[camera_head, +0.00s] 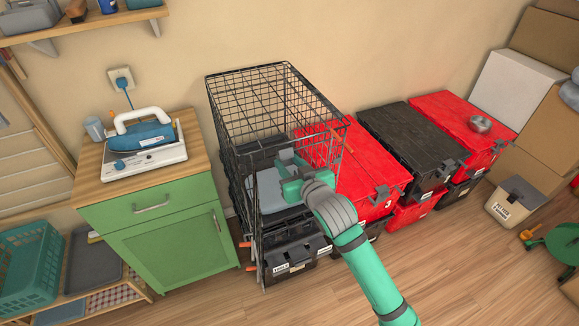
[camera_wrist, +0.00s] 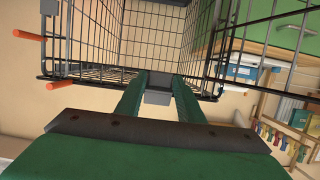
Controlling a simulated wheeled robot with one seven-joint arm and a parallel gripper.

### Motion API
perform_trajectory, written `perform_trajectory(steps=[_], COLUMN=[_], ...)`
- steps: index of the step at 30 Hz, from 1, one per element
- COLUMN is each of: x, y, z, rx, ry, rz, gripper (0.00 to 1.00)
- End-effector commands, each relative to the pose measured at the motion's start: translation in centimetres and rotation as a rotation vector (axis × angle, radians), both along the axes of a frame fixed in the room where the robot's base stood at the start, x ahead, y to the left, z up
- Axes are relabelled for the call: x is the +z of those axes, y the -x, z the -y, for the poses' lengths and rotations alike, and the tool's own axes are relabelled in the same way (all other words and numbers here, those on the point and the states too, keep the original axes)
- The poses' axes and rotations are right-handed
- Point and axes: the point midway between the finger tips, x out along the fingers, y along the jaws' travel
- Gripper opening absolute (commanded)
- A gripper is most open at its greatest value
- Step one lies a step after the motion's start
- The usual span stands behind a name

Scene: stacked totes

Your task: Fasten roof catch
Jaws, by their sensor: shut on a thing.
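A black wire cage (camera_head: 222,125) stands against the wall on dark totes. Its top frame is raised above the neighbouring totes; I cannot tell whether its roof is fastened. My gripper (camera_head: 288,176) is at the cage's near right part. In the wrist view, the two green fingers of my gripper (camera_wrist: 158,88) are closed on a small grey block (camera_wrist: 158,97) beside the cage wire (camera_wrist: 150,45). I cannot tell for sure that this block is the roof catch. Orange-tipped rods (camera_wrist: 58,86) stick out from the cage frame.
Red totes (camera_head: 368,175) and a black tote (camera_head: 412,135) are stacked right of the cage. A green cabinet (camera_head: 165,225) with a blue-and-white appliance (camera_head: 148,137) stands to the left. A small bin (camera_head: 512,203) is at the right.

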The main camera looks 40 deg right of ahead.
Motion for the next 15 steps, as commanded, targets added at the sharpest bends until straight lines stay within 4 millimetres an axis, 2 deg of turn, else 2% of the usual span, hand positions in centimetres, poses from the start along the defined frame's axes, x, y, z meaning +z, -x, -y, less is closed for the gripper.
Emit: perform_trajectory(steps=[15], x=[2.1], y=[-0.8], z=[0.3], rx=[-0.001], ry=[-0.077], rz=[-0.347], gripper=[0.12])
